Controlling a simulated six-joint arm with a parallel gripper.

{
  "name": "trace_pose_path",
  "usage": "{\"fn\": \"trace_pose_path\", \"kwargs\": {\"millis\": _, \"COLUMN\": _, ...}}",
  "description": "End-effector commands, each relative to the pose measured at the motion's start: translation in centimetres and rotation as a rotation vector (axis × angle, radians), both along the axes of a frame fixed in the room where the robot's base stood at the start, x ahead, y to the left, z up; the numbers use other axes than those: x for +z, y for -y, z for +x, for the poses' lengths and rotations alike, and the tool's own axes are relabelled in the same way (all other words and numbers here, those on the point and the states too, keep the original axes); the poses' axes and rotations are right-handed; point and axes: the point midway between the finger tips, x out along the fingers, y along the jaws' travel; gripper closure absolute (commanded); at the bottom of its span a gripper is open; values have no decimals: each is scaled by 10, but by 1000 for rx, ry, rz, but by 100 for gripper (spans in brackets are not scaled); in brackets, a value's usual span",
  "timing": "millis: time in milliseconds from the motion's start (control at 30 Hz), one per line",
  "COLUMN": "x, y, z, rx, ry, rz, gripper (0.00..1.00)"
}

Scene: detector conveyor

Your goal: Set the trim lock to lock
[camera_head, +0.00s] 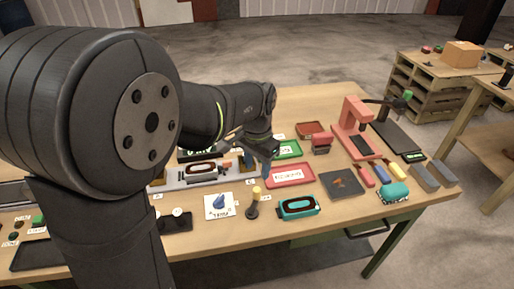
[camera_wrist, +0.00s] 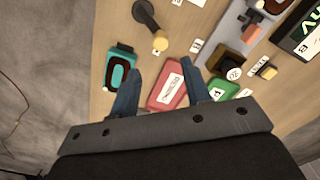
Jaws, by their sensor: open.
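A white plate with a blue pointer knob (camera_head: 219,203), which looks like the trim lock, lies near the table's front edge in the head view. Its lettering and setting are too small to read for certain. It does not show in the wrist view. My gripper (camera_head: 262,165) is open and empty above the table, behind and to the right of the knob. In the wrist view its two blue fingers (camera_wrist: 161,68) are spread, with the red tray (camera_wrist: 168,88) seen below and between them.
A lever with a yellow knob (camera_head: 254,201) stands just right of the plate, then a teal-framed device (camera_head: 298,207). A black block with round buttons (camera_head: 177,219) is to the left. Behind are the conveyor (camera_head: 190,178) and a red press-like stand (camera_head: 354,130). Bare wood shows along the front edge.

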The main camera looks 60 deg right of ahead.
Motion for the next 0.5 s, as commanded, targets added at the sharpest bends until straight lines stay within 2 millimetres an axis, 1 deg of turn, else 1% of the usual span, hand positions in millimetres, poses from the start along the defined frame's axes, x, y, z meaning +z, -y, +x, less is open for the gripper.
{"fn": "trace_pose_path", "kwargs": {"millis": 33, "x": 13, "y": 1, "z": 0, "rx": 0, "ry": 1, "rz": -5, "gripper": 56}}
{"fn": "trace_pose_path", "kwargs": {"millis": 100, "x": 28, "y": 1, "z": 0, "rx": 0, "ry": 0, "rz": -4, "gripper": 56}}
{"fn": "trace_pose_path", "kwargs": {"millis": 200, "x": 45, "y": 0, "z": 0, "rx": 0, "ry": 1, "rz": -1, "gripper": 56}}
{"fn": "trace_pose_path", "kwargs": {"millis": 300, "x": 57, "y": 0, "z": 0, "rx": 0, "ry": 0, "rz": -1, "gripper": 56}}
{"fn": "trace_pose_path", "kwargs": {"millis": 500, "x": 66, "y": 0, "z": 0, "rx": 0, "ry": -1, "rz": 2, "gripper": 56}}
